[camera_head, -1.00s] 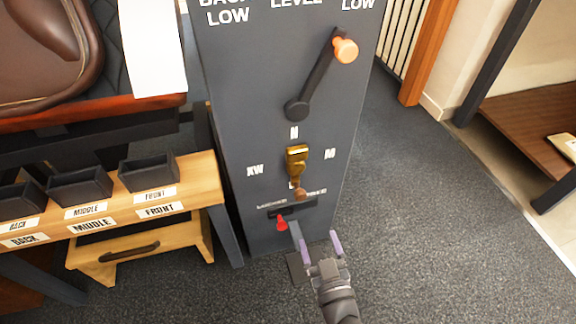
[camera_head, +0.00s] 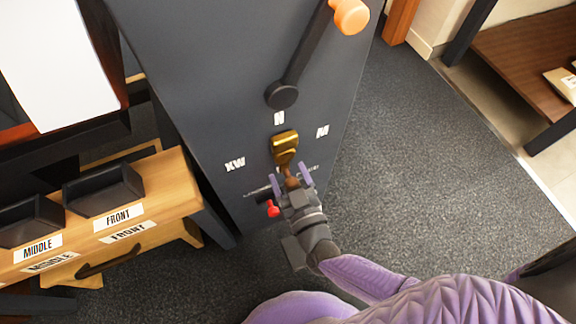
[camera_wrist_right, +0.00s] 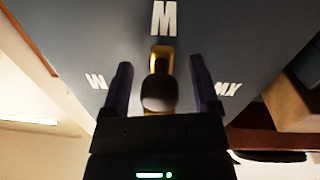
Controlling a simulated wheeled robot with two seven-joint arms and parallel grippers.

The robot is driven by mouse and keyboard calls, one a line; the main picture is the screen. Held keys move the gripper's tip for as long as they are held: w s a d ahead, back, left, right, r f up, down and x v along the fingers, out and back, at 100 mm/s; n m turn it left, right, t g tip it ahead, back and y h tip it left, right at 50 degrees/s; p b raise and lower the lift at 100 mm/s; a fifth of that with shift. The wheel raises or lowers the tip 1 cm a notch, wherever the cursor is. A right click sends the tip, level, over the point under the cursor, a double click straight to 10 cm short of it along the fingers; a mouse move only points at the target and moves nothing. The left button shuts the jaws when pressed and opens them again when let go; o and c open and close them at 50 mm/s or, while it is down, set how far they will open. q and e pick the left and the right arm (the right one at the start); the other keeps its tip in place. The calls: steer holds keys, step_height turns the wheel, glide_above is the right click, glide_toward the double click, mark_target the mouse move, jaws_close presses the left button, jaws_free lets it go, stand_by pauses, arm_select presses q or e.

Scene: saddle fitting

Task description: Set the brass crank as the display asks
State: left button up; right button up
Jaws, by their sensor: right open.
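The brass crank (camera_head: 284,146) is on the front of the dark grey cabinet, pointing down, with a brown knob (camera_head: 291,182) at its lower end. The mark N (camera_head: 279,118) is above it, XW (camera_head: 235,164) at left and M (camera_head: 322,131) at right. My right gripper (camera_head: 290,183) is open, its fingers on either side of the knob. In the right wrist view the dark knob (camera_wrist_right: 159,92) lies between the open fingers, with gaps on both sides. That view is upside down; the letter at its top (camera_wrist_right: 164,18) reads as an inverted W. No display text is visible. My left gripper is out of view.
A black lever with an orange knob (camera_head: 349,15) is above the crank. A red pointer (camera_head: 273,208) is just left of my gripper. A wooden bench (camera_head: 180,183) with black bins (camera_head: 103,191) stands at left. The carpet (camera_head: 430,170) at right is clear.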

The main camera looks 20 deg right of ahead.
steer(key=shift+s, duration=0.1)
jaws_close()
stand_by(1.2)
